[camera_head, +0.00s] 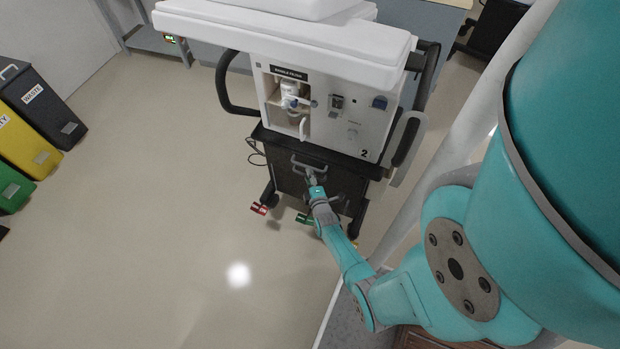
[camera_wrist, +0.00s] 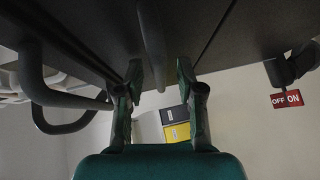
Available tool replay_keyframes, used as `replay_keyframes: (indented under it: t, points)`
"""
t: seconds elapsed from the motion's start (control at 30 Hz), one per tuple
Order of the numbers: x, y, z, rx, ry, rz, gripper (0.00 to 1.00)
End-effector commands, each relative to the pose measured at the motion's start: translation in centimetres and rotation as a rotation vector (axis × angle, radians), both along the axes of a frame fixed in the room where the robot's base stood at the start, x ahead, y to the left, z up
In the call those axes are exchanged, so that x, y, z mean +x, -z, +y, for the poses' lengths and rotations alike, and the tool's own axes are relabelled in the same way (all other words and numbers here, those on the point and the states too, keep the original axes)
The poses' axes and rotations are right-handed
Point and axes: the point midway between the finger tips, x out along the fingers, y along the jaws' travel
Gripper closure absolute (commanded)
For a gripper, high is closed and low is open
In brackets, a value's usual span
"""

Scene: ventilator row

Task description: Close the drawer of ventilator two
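Ventilator two (camera_head: 375,125), a white machine marked "2", stands upper centre in the head view. Its dark drawer (camera_head: 338,183) is below the black ledge, with a grey bar handle (camera_head: 307,163) on its front. From this angle I cannot tell how far the drawer stands out. My gripper (camera_head: 311,178) is at the handle, partly hiding the drawer front. In the wrist view, my gripper's two fingers (camera_wrist: 160,85) are apart, with the handle (camera_wrist: 152,40) showing between them against the dark drawer front (camera_wrist: 200,25). I cannot tell whether they touch it.
Black side rails (camera_head: 236,98) flank the ventilator. Its base has a red castor pedal (camera_head: 259,208) and a green one (camera_head: 304,219). Waste bins (camera_head: 42,100) stand at the far left. The floor left of the ventilator is clear. A red OFF/ON tag (camera_wrist: 286,99) shows at right in the wrist view.

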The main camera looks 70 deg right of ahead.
Motion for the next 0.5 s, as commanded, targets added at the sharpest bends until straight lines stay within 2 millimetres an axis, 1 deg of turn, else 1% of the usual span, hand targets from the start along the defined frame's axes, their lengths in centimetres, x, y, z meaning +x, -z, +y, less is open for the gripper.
replay_keyframes:
  t: [0.27, 0.37, 0.5]
  points:
    - [-0.1, 0.0, 0.2, -0.001, -0.001, 0.0, 0.63]
    - [-0.6, -0.1, 0.8, -0.001, -0.002, 0.0, 0.63]
    - [-1.8, -0.4, 2.3, 0.0, -0.002, 0.002, 0.63]
